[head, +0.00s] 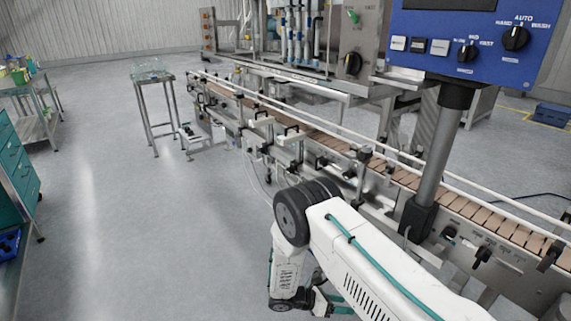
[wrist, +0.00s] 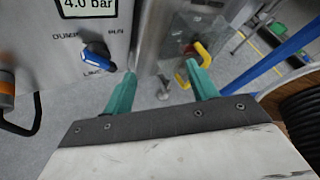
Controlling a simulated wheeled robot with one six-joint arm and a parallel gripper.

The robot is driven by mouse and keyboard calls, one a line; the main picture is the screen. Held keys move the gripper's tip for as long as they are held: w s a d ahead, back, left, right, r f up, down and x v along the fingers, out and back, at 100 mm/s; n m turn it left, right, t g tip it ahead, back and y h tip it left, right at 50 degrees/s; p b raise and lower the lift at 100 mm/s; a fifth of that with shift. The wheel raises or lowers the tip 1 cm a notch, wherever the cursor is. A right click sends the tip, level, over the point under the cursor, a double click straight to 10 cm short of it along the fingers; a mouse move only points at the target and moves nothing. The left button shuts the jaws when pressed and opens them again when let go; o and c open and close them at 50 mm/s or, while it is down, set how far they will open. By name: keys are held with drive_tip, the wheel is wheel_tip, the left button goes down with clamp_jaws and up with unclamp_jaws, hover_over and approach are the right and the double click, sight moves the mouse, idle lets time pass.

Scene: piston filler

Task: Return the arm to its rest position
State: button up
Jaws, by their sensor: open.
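My gripper (wrist: 160,92) shows in the wrist view with its two green fingers spread apart and nothing between them. Beyond the fingers is a grey panel (wrist: 62,45) with a blue selector knob (wrist: 97,55) and a display reading 4.0 bar. A yellow handle (wrist: 197,56) lies just past the right finger; I cannot tell how far off it is. In the head view my white arm is folded at the lower middle, in front of the conveyor (head: 320,138).
A blue control panel (head: 470,40) on a grey post stands at the right. The filling machine (head: 290,30) is at the back. A small steel table (head: 152,78) and a teal drawer cabinet (head: 18,175) stand to the left. The floor between them is clear.

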drive_tip(key=s+d+r+m+g+y, duration=0.3)
drive_tip(key=r+m, duration=0.4)
drive_tip(key=r, duration=0.9)
drive_tip(key=s+r+m+g+y, duration=0.4)
drive_tip(key=r+m, duration=0.4)
drive_tip(key=r, duration=0.7)
drive_tip(key=s+d+r+m+t+y, duration=0.2)
drive_tip(key=s+r+m+t+y, duration=0.1)
drive_tip(key=s+r, duration=0.8)
drive_tip(key=s+d+r+m+t+y, duration=0.3)
drive_tip(key=s+r+m+t+y, duration=0.1)
drive_tip(key=s+r, duration=0.6)
drive_tip(key=shift+s+d+r+m+t, duration=0.15)
drive_tip(key=shift+s+r+m+t, duration=0.35)
drive_tip(key=shift+m, duration=0.8)
drive_tip(key=shift+f, duration=0.1)
